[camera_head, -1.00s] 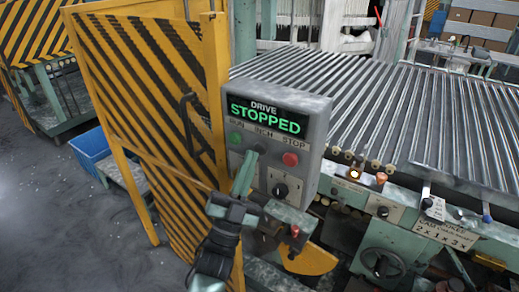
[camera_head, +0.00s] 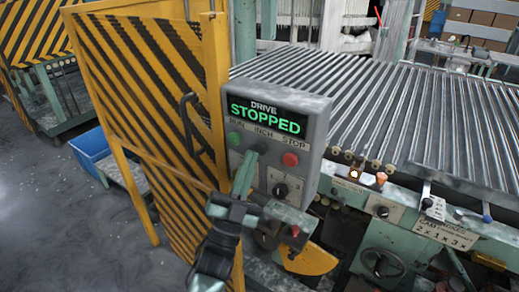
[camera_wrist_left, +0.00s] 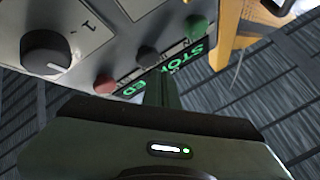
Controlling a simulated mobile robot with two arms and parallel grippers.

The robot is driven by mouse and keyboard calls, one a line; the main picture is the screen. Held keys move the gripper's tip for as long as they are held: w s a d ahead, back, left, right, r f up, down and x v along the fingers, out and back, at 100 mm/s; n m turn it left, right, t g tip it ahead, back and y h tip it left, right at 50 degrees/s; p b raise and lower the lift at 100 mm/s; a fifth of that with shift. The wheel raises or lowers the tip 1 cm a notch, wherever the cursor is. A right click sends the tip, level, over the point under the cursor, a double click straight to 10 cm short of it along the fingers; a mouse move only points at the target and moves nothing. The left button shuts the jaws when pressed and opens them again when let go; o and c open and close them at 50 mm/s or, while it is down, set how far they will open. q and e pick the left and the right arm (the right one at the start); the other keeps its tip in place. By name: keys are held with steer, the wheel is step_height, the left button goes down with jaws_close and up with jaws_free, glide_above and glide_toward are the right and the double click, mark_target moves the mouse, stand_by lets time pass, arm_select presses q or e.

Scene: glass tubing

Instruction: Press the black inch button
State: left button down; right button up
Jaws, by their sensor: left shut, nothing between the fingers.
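In the left wrist view, the black button (camera_wrist_left: 147,55) shows just beyond the fingertips (camera_wrist_left: 157,76), between the red and green ones. I cannot tell whether they touch. My right gripper is not in view.
A dark selector knob (camera_head: 280,190) sits on the box below the buttons. A yellow-and-black striped guard door (camera_head: 150,90) with a handle stands close on the left. A ribbed roller bed (camera_head: 400,110) extends to the right. A blue bin (camera_head: 92,150) is on the floor.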

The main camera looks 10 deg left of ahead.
arm_select(q)
steer(key=shift+w+d, duration=0.15)
steer(key=shift+w, duration=0.25)
